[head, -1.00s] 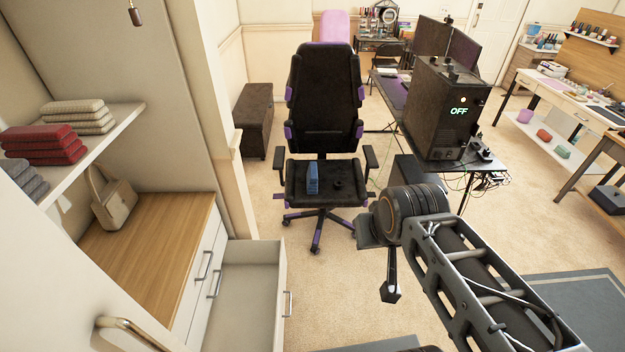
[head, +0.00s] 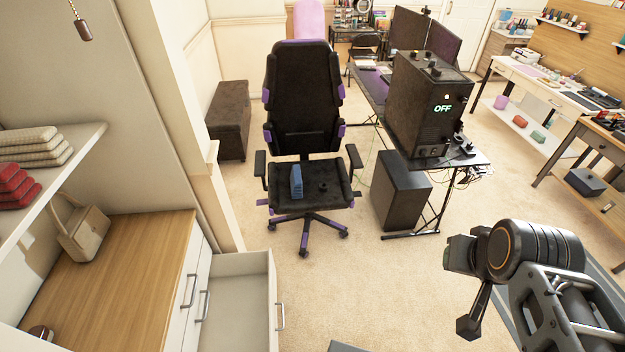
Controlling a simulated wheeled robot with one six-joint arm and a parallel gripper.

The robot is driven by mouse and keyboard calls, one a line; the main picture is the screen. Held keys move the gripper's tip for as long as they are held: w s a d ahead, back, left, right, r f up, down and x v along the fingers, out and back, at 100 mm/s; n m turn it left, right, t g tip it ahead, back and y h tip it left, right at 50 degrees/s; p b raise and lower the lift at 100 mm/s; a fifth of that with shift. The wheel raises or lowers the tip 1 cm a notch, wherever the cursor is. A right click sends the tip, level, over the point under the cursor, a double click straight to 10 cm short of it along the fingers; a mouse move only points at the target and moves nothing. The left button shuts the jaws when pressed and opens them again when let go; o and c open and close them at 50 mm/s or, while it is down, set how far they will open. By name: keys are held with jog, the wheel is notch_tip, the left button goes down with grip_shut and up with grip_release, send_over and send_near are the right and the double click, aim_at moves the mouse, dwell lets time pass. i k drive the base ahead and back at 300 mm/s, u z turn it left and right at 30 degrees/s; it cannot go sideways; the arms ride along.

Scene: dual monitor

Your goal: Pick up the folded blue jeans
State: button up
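A small blue item (head: 297,181) stands upright on the seat of the black and purple office chair (head: 335,190). It may be the folded blue jeans, but it is too small to be sure. No other blue folded clothing shows. My gripper (head: 470,325) is at the lower right, at the end of my arm, well to the right of the chair and apart from the blue item. Its fingers are not clear, so I cannot tell whether it is open or shut.
An open white drawer (head: 236,318) juts out at lower left. Folded cloths (head: 32,148) and a beige handbag (head: 80,232) are in the wardrobe. A desk with a black computer case (head: 425,105) stands right of the chair, a black box (head: 400,190) below it. Carpet before the chair is clear.

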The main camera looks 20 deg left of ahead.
aim_at(296, 184)
jog(key=z, duration=0.05)
jog(key=i, duration=2.9)
jog(key=u, duration=4.45)
